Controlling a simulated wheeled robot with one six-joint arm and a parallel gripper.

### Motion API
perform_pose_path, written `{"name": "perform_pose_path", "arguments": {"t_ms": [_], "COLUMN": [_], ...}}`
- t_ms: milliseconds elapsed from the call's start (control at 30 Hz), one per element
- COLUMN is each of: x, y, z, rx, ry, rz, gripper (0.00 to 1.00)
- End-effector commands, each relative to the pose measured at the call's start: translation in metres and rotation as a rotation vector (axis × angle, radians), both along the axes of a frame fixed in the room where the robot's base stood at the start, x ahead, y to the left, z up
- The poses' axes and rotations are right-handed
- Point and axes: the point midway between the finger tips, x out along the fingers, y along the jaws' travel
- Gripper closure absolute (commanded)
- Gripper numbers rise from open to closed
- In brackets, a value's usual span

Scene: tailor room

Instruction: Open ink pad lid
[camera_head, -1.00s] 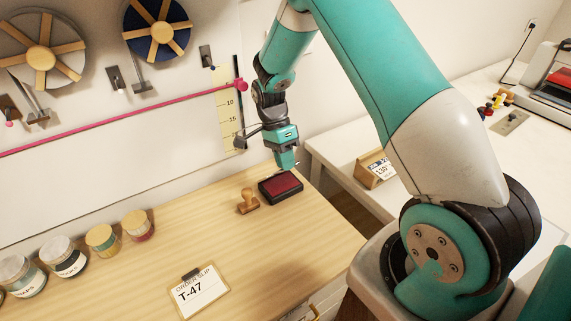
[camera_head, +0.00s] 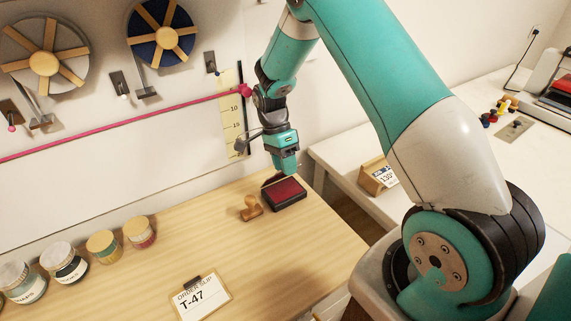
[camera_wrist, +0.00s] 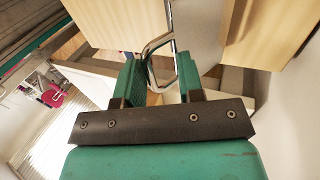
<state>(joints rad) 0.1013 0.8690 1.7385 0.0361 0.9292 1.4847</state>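The ink pad (camera_head: 285,195) lies on the wooden workbench in the head view, a dark case with a dark red top face. A dark piece (camera_head: 270,181) stands up at its back left edge; it looks like a tilted lid, but it is small and partly hidden. My gripper (camera_head: 286,173) points down just above the pad's back edge. In the wrist view my two green fingers (camera_wrist: 163,82) are apart. A bent chrome piece (camera_wrist: 149,47) and a grey panel (camera_wrist: 200,22) show between and beyond them; I cannot tell what they belong to or whether the fingers touch them.
A wooden stamp (camera_head: 251,208) lies tilted just left of the pad. An order slip clipboard (camera_head: 202,297) and several jars (camera_head: 103,244) are on the workbench (camera_head: 190,235). A white table (camera_head: 335,160) is to the right across a gap.

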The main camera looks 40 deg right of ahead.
Motion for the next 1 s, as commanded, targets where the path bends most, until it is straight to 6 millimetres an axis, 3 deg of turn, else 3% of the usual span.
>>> {"name": "perform_pose_path", "arguments": {"t_ms": [267,633,967,1000], "x": [0.005,0.027,0.029,0.029], "y": [0.0,-0.001,-0.001,-0.001], "z": [0.011,0.062,0.07,0.07], "rx": [-0.002,-0.001,0.0,0.0], "ry": [-0.002,-0.002,0.001,0.001], "rz": [-0.001,0.0,0.0,0.0], "gripper": [0.65,0.65,0.65,0.72]}}
